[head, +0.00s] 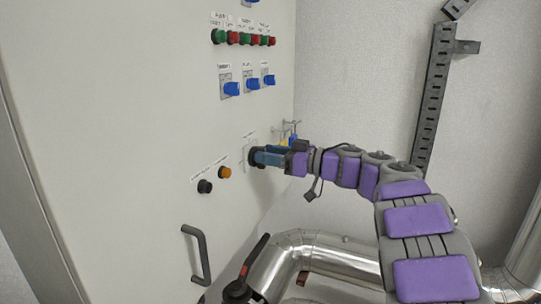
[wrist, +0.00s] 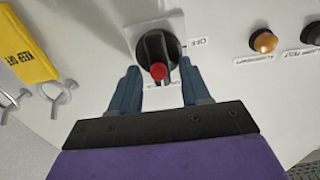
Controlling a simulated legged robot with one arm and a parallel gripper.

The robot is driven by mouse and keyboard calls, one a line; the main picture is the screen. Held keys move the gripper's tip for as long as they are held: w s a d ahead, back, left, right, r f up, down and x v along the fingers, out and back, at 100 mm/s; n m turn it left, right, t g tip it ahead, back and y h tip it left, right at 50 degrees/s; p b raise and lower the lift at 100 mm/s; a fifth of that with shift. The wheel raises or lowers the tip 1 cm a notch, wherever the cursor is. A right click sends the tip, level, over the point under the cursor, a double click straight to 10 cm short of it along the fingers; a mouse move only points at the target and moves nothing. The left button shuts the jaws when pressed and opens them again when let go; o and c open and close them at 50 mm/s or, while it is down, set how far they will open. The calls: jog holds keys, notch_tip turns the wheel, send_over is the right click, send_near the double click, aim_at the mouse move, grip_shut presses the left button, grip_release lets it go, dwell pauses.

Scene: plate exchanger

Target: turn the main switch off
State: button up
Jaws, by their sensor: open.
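The main switch (wrist: 150,47) is a black round rotary knob with a red end on its handle, on a light square plate. An "OFF" label, turned in the picture, is beside it in the wrist view. My gripper (wrist: 159,76) is open, with one blue finger on each side of the red-tipped handle. I cannot tell whether the fingers touch it. In the head view my gripper (head: 262,156) is at the cabinet front and covers most of the switch. The handle's exact angle against the labels is hard to read.
The grey cabinet (head: 120,110) carries green and red buttons (head: 243,38), blue switches (head: 250,84), an orange lamp (head: 225,173) and a black knob (head: 205,186). A yellow "KEEP OFF" tag (wrist: 27,45) and hooks (wrist: 58,95) are close by. A cabinet handle (head: 200,254) and silver pipes (head: 310,255) are below.

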jog(key=shift+a, duration=0.1)
grip_shut()
dwell(0.3)
jog(key=shift+r+n, duration=0.1)
jog(key=shift+n, duration=0.2)
jog(key=n+p, duration=0.1)
jog(key=n, duration=0.1)
jog(key=shift+s+n, duration=0.15)
jog(key=shift+n, duration=0.15)
jog(key=shift+s+a+f+n+b, duration=0.15)
jog(key=shift+f+n+b, duration=0.2)
jog(key=shift+n+b, duration=1.45)
jog(key=shift+s+d+f+n+b, duration=0.1)
jog(key=shift+s+f+n+b, duration=0.3)
jog(key=shift+n, duration=2.65)
jog(key=shift+w+a+f+n+b, duration=0.1)
jog(key=shift+f+n+b, duration=0.15)
jog(key=shift+n+b, duration=1.6)
jog(key=shift+n+p, duration=0.55)
jog(key=shift+n, duration=0.25)
